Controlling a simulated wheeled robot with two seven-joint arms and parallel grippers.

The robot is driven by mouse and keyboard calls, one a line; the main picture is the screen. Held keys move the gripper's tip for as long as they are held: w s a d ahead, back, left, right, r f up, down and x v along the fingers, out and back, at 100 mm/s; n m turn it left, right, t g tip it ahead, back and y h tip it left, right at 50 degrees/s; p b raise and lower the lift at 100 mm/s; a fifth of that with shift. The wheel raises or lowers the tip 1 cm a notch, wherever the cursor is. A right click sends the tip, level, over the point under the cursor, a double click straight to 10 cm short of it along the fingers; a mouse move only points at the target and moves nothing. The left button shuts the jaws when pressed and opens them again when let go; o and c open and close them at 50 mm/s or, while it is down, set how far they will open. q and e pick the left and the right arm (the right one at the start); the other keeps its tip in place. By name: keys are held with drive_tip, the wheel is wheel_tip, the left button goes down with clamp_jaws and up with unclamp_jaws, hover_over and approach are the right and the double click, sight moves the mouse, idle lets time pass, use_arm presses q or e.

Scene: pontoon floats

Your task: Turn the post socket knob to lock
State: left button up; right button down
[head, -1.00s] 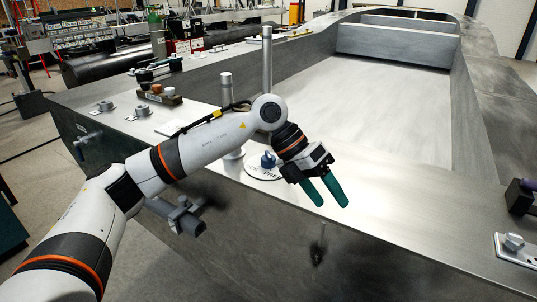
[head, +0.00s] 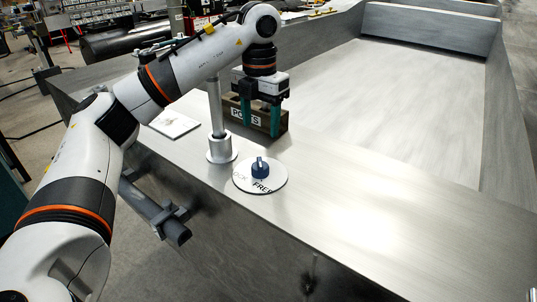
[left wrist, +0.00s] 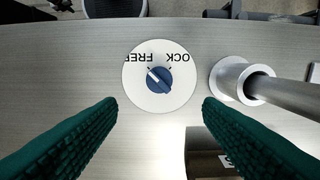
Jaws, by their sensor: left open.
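The blue post socket knob (head: 260,167) sits on a round white dial plate (head: 272,185) on the metal deck, just right of the upright post in its socket (head: 220,148). In the left wrist view the knob (left wrist: 159,79) shows a white line tilted toward the FREE side of the plate's LOCK and FREE lettering. My left gripper (head: 261,119) points down, open and empty, above and behind the knob in the head view. In the left wrist view its two green fingers (left wrist: 160,110) are spread, with the knob ahead between them and not touched. My right gripper is not seen.
A brown block labelled POSTS (head: 256,116) stands behind the knob, close to my left fingers. The post (left wrist: 285,90) rises beside the dial in the left wrist view. A white plate (head: 174,124) lies left of the post. The deck right of the dial is clear.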

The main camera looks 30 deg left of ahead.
use_arm(q)
hover_over(260, 161)
drive_tip(key=f, duration=0.4)
drive_tip(key=shift+s+f+p, duration=0.2)
drive_tip(key=shift+s+p, duration=0.05)
drive_tip(key=shift+p, duration=0.15)
drive_tip(key=f, duration=0.2)
drive_tip(key=f+p, duration=0.1)
drive_tip(key=f, duration=0.2)
drive_tip(key=shift+w+f, duration=0.2)
drive_tip(key=shift+f, duration=0.8)
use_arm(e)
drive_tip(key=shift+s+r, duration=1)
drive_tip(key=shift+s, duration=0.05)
use_arm(q)
drive_tip(key=c, duration=1)
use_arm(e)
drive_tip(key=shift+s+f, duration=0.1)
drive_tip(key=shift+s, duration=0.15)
